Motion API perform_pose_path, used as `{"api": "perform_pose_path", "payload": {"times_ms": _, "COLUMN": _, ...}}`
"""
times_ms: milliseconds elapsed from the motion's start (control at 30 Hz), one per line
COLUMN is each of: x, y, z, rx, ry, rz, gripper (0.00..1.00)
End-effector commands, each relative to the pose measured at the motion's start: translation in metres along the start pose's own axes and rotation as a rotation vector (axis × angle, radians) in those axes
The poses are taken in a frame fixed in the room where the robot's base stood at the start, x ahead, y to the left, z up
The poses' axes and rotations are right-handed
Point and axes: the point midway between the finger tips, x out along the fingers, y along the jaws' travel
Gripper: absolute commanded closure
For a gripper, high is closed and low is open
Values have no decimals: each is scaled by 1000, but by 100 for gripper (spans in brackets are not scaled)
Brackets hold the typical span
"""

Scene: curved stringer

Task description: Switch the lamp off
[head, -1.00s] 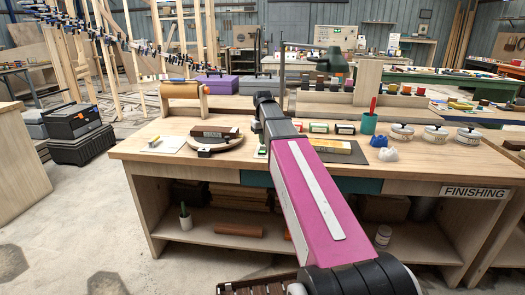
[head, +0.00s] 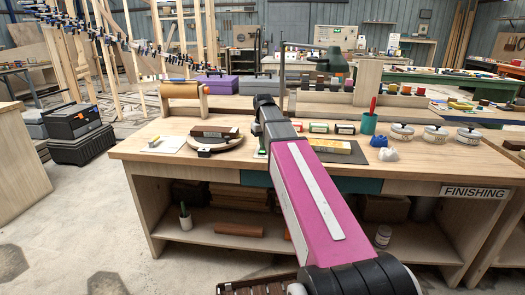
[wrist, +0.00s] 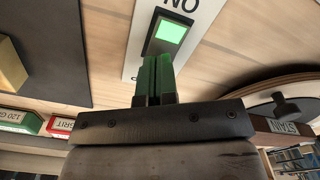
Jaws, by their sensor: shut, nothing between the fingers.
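A pale switch plate (wrist: 170,32) marked "ON" lies on the bench top. Its square button (wrist: 171,32) glows green in the wrist view. The plate's green light (head: 262,152) is barely visible beside my arm in the head view. My gripper (wrist: 159,62) is shut and empty. Its fingertips are just below the button in the wrist view and overlap the plate's near part. I cannot tell whether they touch it. The fingers look green. In the head view my arm hides the gripper.
The wooden bench (head: 400,172) carries a round ring (head: 217,143) left of my arm, small labelled boxes (head: 318,128), a sanding block on a board (head: 335,147), a green cup (head: 369,123) and several tins (head: 402,132). A dark slab (wrist: 45,50) lies beside the plate in the wrist view.

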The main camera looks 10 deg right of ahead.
Motion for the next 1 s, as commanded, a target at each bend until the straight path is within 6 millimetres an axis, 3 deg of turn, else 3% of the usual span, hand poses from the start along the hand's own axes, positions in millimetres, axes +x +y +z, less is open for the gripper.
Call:
{"api": "perform_pose_path", "payload": {"times_ms": 633, "x": 9, "y": 0, "z": 0, "rx": 0, "ry": 0, "rz": 0, "gripper": 100}}
{"api": "perform_pose_path", "payload": {"times_ms": 1000, "x": -5, "y": 0, "z": 0, "rx": 0, "ry": 0, "rz": 0, "gripper": 100}}
